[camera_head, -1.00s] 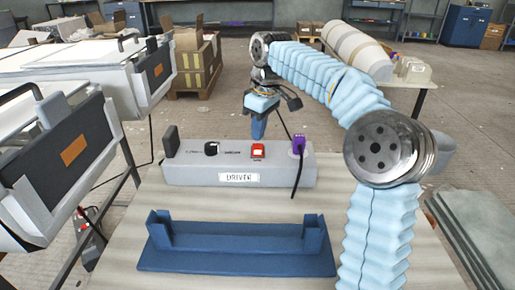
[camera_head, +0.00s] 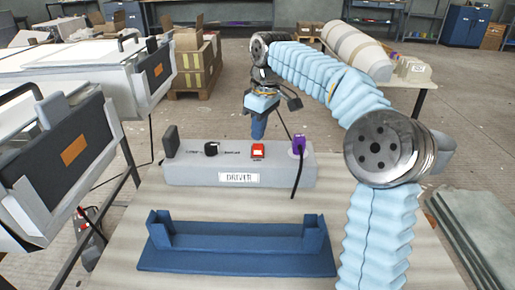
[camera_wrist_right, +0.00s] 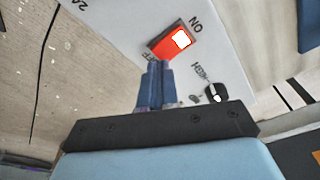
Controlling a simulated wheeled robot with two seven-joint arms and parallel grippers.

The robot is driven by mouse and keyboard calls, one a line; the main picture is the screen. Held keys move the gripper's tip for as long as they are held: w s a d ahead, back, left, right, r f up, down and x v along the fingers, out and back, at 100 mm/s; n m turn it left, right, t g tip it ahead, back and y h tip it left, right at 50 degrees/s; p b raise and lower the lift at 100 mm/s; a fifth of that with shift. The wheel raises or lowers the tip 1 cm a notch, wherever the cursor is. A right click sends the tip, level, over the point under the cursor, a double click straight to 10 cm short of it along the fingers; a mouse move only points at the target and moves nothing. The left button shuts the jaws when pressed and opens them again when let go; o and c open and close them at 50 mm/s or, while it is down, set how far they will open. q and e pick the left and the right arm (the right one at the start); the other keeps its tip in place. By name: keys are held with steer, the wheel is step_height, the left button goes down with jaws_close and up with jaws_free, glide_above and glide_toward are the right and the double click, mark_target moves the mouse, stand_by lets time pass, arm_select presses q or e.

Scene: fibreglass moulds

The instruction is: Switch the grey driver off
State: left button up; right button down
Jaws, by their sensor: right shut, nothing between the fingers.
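The grey driver (camera_head: 275,175) is a long box on the table with a "DRIVER" label on its front. On its top is a red rocker switch (camera_head: 257,151), between a black knob (camera_head: 211,149) and a purple plug (camera_head: 298,146). In the right wrist view the red switch (camera_wrist_right: 173,41) has a bright white patch towards its "ON" end. My right gripper (camera_head: 257,134) points down behind the switch. Its blue fingers (camera_wrist_right: 156,68) are shut and empty, with their tips beside the "OFF" end, partly hiding that lettering. I cannot tell whether they touch. My left gripper is not in view.
A blue cradle (camera_head: 235,262) stands empty on the table (camera_head: 120,245) in front of the driver. A black cable (camera_head: 297,182) hangs from the plug over the driver's front. Large white cases (camera_head: 70,90) stand at the left. Grey slabs (camera_head: 475,230) lie at the right.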

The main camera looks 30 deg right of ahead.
mark_target(258, 144)
steer(key=shift+f+b, duration=0.6)
steer(key=shift+f, duration=0.25)
stand_by(0.5)
step_height(258, 144, up, 3)
steer(key=p, duration=0.3)
steer(key=shift+r, duration=2.05)
